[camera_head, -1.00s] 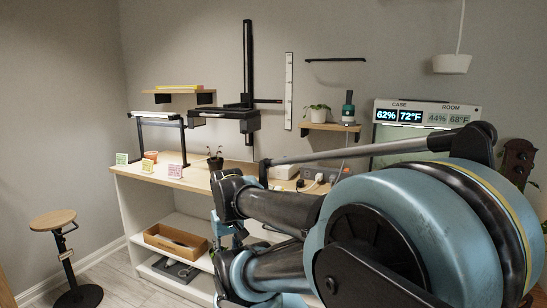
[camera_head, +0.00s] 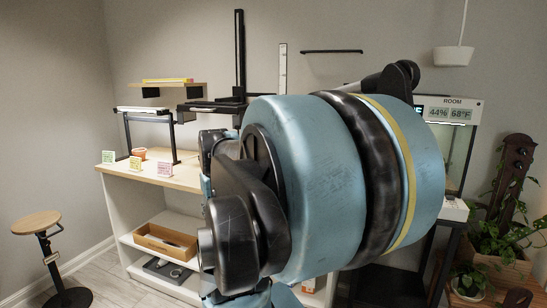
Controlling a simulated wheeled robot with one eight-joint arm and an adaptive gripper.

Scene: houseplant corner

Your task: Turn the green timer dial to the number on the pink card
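The pink card (camera_head: 164,170) stands at the front edge of the wooden bench top (camera_head: 190,173). It faces me, but its print is too small to read. I cannot make out a green timer dial anywhere. The right part of the bench top is hidden behind my large teal and black arm link, which fills the middle of the view. My gripper does not show; the arm's end is hidden behind the link or out of frame.
A green card (camera_head: 107,157), a yellow card (camera_head: 136,163) and an orange pot (camera_head: 139,153) stand left of the pink card. A wooden tray (camera_head: 166,242) sits on the shelf below. A stool (camera_head: 37,223) is at left; leafy plants (camera_head: 505,235) are at right.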

